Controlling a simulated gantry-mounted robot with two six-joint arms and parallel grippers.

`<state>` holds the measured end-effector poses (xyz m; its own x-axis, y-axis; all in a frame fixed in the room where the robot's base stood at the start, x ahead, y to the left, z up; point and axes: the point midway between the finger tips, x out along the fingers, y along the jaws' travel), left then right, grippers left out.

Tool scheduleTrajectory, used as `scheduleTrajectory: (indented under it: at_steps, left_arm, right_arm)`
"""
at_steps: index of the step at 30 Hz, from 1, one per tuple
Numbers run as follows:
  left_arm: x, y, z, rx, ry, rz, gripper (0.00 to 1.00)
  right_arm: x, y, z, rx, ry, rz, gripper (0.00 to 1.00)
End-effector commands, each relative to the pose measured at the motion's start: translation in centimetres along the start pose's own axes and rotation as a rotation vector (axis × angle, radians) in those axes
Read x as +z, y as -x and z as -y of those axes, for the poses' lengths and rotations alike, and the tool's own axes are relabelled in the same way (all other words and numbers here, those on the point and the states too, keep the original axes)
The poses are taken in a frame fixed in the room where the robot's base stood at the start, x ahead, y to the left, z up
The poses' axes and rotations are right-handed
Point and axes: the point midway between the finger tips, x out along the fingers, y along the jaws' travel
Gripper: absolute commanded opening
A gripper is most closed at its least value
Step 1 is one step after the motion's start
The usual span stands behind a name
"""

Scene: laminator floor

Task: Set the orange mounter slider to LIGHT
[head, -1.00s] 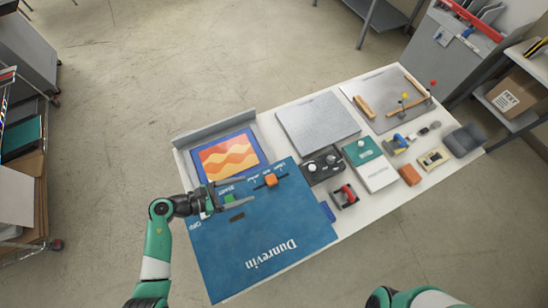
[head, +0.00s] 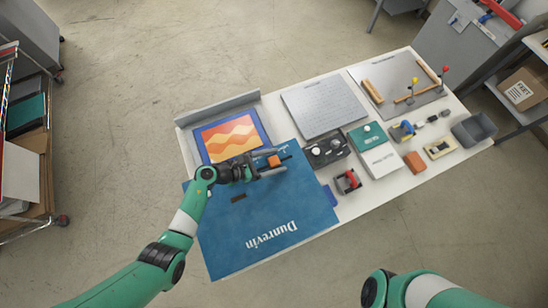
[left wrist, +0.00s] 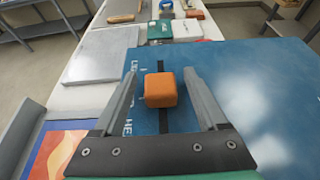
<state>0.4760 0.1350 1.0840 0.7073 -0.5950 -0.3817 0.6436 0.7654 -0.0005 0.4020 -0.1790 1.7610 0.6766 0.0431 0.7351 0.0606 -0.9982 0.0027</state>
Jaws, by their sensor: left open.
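The orange slider (left wrist: 161,90) is a small block on a dark slot in the top of the blue Dunrevin mounter (head: 255,230). In the head view the slider (head: 274,161) is partly hidden by my left gripper (head: 284,165). In the left wrist view my left gripper (left wrist: 165,78) is open, with one finger on each side of the slider. Gaps show between the fingers and the block. White lettering beside the slot is partly covered by the left finger, so I cannot read it fully. My right gripper is out of view.
A framed orange wave picture (head: 231,138) lies behind the mounter. A grey textured board (head: 325,105), a black control box (head: 326,151), a green-and-white box (head: 374,150) and a red-handled tool (head: 348,181) stand to the right.

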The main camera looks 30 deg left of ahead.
Motion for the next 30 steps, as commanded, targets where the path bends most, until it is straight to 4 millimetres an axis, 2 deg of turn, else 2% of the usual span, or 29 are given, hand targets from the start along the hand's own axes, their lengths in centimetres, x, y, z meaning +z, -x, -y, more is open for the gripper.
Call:
scheduleTrajectory:
  at_steps: [5, 6, 18, 30]
  left_arm:
    - [0.04, 0.00, -0.01, 0.000, 0.000, 0.000, 0.75]
    - [0.03, 0.01, -0.01, 0.000, 0.000, 0.000, 0.71]
    - [0.02, 0.04, -0.02, 0.001, 0.000, 0.000, 0.00]
    - [0.01, 0.04, -0.03, 0.001, 0.000, 0.000, 0.00]
  right_arm:
    - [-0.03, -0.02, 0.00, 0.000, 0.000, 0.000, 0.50]
    - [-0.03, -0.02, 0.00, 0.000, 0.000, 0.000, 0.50]
    - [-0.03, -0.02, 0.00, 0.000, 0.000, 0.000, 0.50]
    - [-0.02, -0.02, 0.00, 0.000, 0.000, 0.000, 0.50]
